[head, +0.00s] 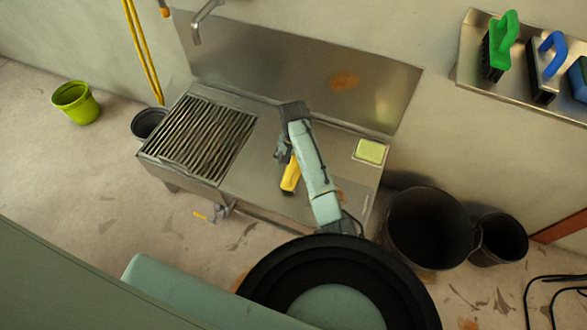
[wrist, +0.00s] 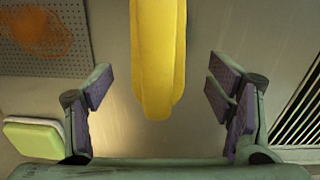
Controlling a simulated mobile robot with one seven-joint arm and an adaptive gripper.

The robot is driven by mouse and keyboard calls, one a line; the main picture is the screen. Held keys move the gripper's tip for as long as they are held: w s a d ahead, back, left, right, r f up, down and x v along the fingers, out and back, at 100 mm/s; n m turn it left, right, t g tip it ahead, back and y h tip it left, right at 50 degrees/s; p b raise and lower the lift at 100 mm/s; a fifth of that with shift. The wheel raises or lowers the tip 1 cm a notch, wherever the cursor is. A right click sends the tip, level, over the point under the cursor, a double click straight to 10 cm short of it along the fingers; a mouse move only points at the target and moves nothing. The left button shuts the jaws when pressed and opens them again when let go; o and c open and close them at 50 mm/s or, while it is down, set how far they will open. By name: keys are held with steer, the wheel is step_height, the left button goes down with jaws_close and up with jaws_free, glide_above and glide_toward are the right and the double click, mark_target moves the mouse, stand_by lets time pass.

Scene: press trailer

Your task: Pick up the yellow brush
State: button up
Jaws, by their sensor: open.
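The yellow brush (head: 291,178) lies on the steel sink bench, partly covered by my arm in the head view. In the wrist view its yellow body (wrist: 157,55) reaches in from the top edge, and its rounded end lies between my fingers. Its far end is out of that frame. My gripper (wrist: 160,88) is open, with one finger on each side of the brush and clear gaps on both sides. In the head view my gripper (head: 283,154) is over the bench at the brush's end, its fingers small and partly hidden.
A slatted grate (head: 205,138) covers the bench's left part. A pale green sponge (head: 370,151) lies at the right. A wall shelf (head: 470,45) holds several brushes, including a green one (head: 501,45). Black buckets (head: 428,225) stand right of the bench, a lime bucket (head: 76,103) left.

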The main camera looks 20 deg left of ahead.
steer(key=shift+w+d+f, duration=0.1)
steer(key=shift+d+f, duration=0.05)
steer(key=shift+f, duration=1.75)
steer(key=shift+c, duration=0.5)
steer(key=c, duration=1.2)
steer(key=shift+r, duration=0.1)
steer(key=shift+c, duration=0.2)
steer(key=shift+r, duration=0.6)
steer(key=shift+s+r, duration=0.15)
steer(key=shift+r, duration=0.4)
steer(key=shift+s+r, duration=0.15)
steer(key=shift+r, duration=0.35)
steer(key=s+d, duration=0.2)
steer(key=s, duration=0.2)
steer(key=s+d+r+b, duration=0.1)
steer(key=s+d, duration=0.1)
steer(key=s, duration=0.3)
steer(key=s+d, duration=0.3)
steer(key=s, duration=0.2)
steer(key=shift+r+b, duration=0.25)
steer(key=shift+b, duration=0.1)
